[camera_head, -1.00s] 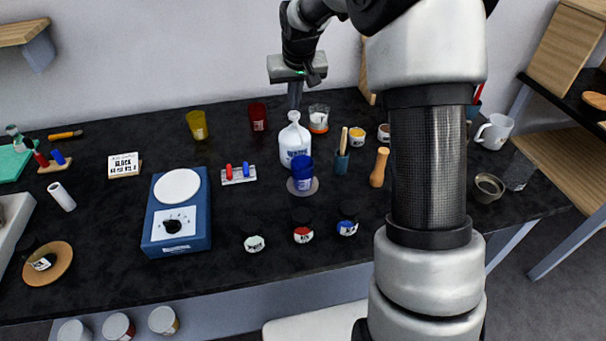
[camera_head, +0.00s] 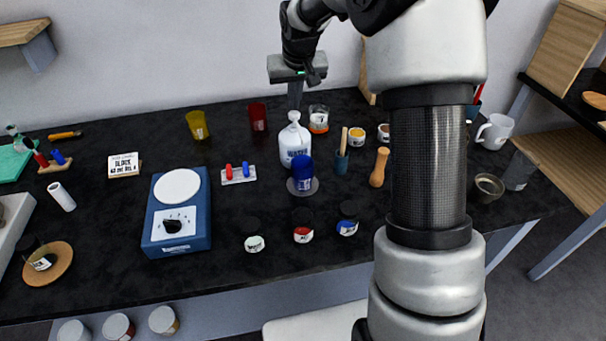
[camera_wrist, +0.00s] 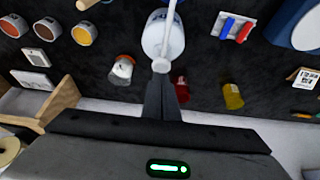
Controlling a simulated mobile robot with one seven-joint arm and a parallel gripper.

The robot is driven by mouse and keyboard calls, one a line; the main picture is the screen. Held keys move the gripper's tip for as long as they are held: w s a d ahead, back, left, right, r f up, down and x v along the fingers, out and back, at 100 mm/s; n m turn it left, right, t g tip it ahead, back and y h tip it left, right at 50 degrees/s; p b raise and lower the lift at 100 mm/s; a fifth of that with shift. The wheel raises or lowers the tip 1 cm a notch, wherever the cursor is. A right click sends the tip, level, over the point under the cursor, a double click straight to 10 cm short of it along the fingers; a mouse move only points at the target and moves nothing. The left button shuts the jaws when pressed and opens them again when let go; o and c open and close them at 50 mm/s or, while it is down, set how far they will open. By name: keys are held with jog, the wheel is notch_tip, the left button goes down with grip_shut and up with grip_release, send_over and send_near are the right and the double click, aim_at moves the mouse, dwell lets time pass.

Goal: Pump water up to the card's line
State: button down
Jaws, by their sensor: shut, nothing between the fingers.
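The white pump bottle labelled WATER (camera_head: 294,145) stands upright on the dark bench. My gripper (camera_head: 295,103) is shut and empty, pointing down just behind the bottle's top. In the wrist view, the fingertips (camera_wrist: 161,76) are at the pump head (camera_wrist: 161,65); I cannot tell whether they touch it. A dark blue cup (camera_head: 302,173) stands on a round pale disc (camera_head: 314,187) in front of the bottle; its water level cannot be made out. The white card (camera_head: 123,164) with black lettering stands at the left, its smaller print unreadable.
Yellow (camera_head: 197,125) and red (camera_head: 258,117) cups and an orange-labelled beaker (camera_head: 319,119) stand behind. Small jars (camera_head: 303,234) line the front.

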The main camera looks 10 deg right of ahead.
jog(key=shift+f, duration=0.1)
jog(key=shift+f+b, duration=0.85)
jog(key=shift+f, duration=0.35)
jog(key=shift+r+p, duration=0.75)
jog(key=shift+r, duration=0.4)
jog(key=shift+f, duration=0.1)
jog(key=shift+f+b, duration=0.75)
jog(key=shift+f, duration=0.3)
jog(key=shift+r, duration=0.1)
jog(key=shift+r+p, duration=0.75)
jog(key=shift+r, duration=0.3)
jog(key=shift+f, duration=0.1)
